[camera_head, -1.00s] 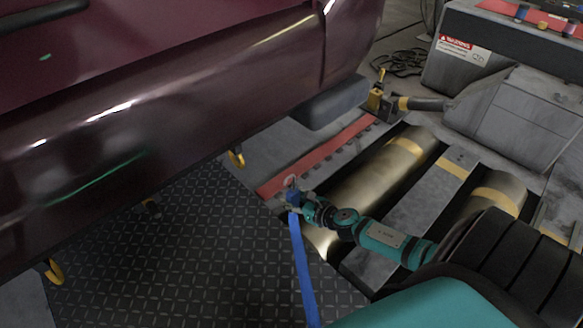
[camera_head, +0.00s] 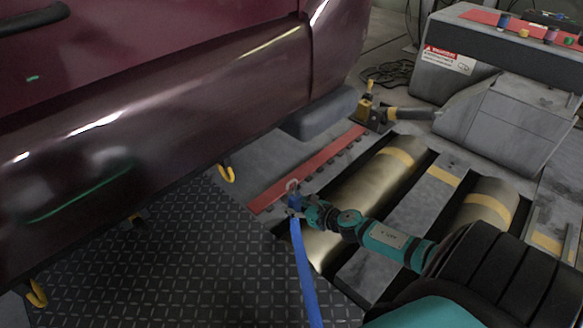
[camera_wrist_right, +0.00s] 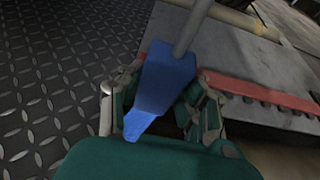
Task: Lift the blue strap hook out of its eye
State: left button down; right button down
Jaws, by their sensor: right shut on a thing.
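The blue strap hook has a blue body (camera_wrist_right: 165,80) with a grey metal shank (camera_wrist_right: 191,28) running up out of the top of the right wrist view. My right gripper (camera_head: 295,205) is shut on the blue body, with a finger on each side of it in the wrist view. In the head view the pale hook end (camera_head: 293,185) shows just above the gripper, beside the red strip. The blue strap (camera_head: 305,270) hangs from it toward the bottom of the picture. I cannot make out the eye or whether the hook is in it. My left gripper is not in view.
The dark red car body (camera_head: 180,120) fills the upper left, with yellow hooks (camera_head: 227,173) under its sill. Metal rollers (camera_head: 365,185) lie under and behind my right arm. A red strip (camera_head: 310,168) edges the roller frame. Dark tread plate floor (camera_head: 190,245) is open at lower left.

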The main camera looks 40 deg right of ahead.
jog(key=shift+d, duration=0.25)
jog(key=shift+f, duration=0.1)
jog(key=shift+f+b, duration=1.4)
jog(key=shift+b, duration=0.05)
